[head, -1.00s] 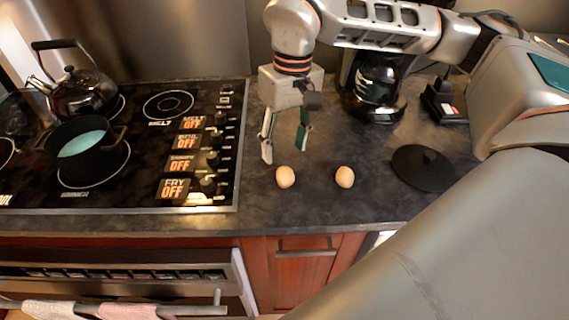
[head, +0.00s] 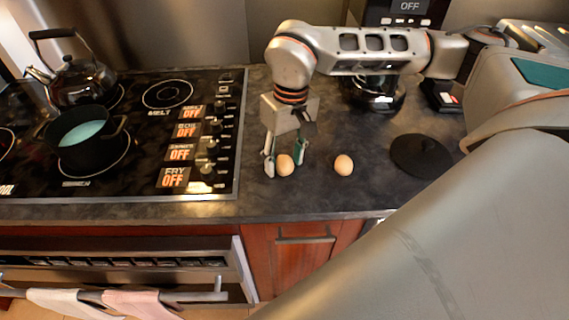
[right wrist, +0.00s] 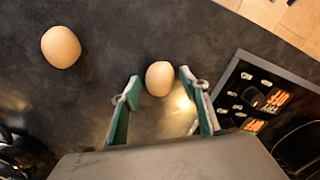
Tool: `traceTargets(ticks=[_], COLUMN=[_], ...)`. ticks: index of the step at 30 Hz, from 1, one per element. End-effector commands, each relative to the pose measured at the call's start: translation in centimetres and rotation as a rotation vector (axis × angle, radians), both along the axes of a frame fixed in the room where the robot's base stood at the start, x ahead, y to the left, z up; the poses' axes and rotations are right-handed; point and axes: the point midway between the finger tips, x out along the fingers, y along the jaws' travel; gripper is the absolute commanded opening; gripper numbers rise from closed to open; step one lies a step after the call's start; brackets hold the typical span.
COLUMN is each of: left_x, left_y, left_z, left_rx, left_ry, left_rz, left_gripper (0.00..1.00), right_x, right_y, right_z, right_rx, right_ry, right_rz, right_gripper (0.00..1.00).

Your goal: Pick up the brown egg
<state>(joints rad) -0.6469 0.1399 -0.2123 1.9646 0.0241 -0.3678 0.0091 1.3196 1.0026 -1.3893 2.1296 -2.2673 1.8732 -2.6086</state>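Two brown eggs lie on the dark counter (head: 315,200). The left egg (head: 285,165) is at my right gripper (head: 284,168); the other egg (head: 343,165) lies apart to its right. In the right wrist view, the near egg (right wrist: 159,78) sits between the tips of my open right gripper (right wrist: 158,92), slightly beyond them, with a gap on both sides. The other egg (right wrist: 61,46) is off to the upper left there. My left gripper is not in view.
A stovetop (head: 150,185) with a black pot (head: 88,148) and a kettle (head: 80,80) is at left. A black lid (head: 420,157) lies at right, and a coffee maker (head: 376,98) stands behind my arm. The counter front is clear.

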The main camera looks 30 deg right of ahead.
Motion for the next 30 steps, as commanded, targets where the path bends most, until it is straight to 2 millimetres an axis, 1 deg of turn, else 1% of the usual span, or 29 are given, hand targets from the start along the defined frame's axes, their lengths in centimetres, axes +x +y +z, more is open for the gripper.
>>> traceTargets(ticks=[1,3,14,19,23,26,30], left_x=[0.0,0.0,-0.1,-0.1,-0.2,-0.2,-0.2], left_y=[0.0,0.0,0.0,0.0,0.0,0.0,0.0], left_z=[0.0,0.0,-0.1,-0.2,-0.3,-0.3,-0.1], left_rx=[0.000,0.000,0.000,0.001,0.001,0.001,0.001], left_ry=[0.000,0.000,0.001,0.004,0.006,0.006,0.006], left_rz=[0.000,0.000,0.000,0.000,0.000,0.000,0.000], left_gripper=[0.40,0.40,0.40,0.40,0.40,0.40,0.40], right_x=[0.0,0.0,0.0,0.1,0.1,0.2,0.1], right_y=[0.0,0.0,0.0,0.0,0.0,0.0,0.0], right_z=[0.0,0.0,0.1,1.0,2.8,5.3,9.5], right_rx=[0.000,0.000,0.000,0.000,0.001,0.001,0.001], right_ry=[0.000,0.000,0.000,-0.002,-0.005,-0.008,-0.007], right_rz=[0.000,0.000,0.000,0.000,0.000,-0.001,-0.001], right_gripper=[0.32,0.21,0.21,0.21,0.21,0.21,0.21])
